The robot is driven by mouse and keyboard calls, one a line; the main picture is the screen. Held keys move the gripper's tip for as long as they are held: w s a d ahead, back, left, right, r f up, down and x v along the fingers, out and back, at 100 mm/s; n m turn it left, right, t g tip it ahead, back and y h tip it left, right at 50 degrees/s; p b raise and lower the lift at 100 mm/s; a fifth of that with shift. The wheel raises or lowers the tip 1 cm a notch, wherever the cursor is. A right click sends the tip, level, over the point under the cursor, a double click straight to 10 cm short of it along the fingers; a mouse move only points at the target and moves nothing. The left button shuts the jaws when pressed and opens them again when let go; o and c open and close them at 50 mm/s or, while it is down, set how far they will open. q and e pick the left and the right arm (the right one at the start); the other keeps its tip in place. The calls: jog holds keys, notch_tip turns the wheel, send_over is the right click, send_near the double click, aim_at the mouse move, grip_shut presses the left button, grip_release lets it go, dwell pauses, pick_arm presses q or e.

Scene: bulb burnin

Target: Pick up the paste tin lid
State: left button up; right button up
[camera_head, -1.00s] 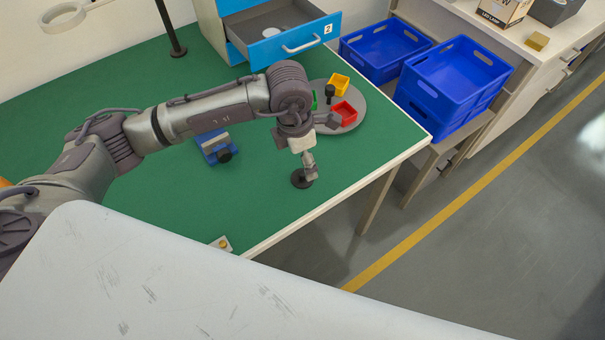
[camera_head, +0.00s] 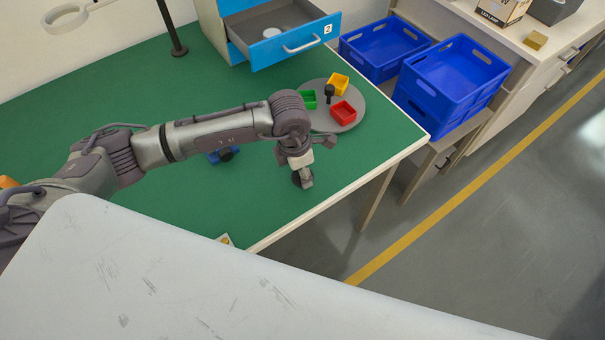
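A small dark round disc (camera_head: 296,180) lies on the green table near its front right edge. It may be the paste tin lid, but I cannot be sure. My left gripper (camera_head: 306,182) points down right over the disc and hides part of it. I cannot tell whether the fingers touch the disc or how far apart they are. A pale round thing (camera_head: 272,33) lies in the open drawer (camera_head: 285,40). My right gripper is not in view.
A grey round tray (camera_head: 352,98) with green (camera_head: 308,99), yellow (camera_head: 338,84) and red (camera_head: 343,112) bins stands behind my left gripper. A blue device (camera_head: 219,156) is partly hidden by my arm. Blue crates (camera_head: 452,80) stand at right beyond the table.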

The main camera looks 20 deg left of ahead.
pick_arm(q)
jog(key=shift+s+f, duration=0.1)
jog(key=shift+s, duration=0.05)
jog(key=c, duration=0.6)
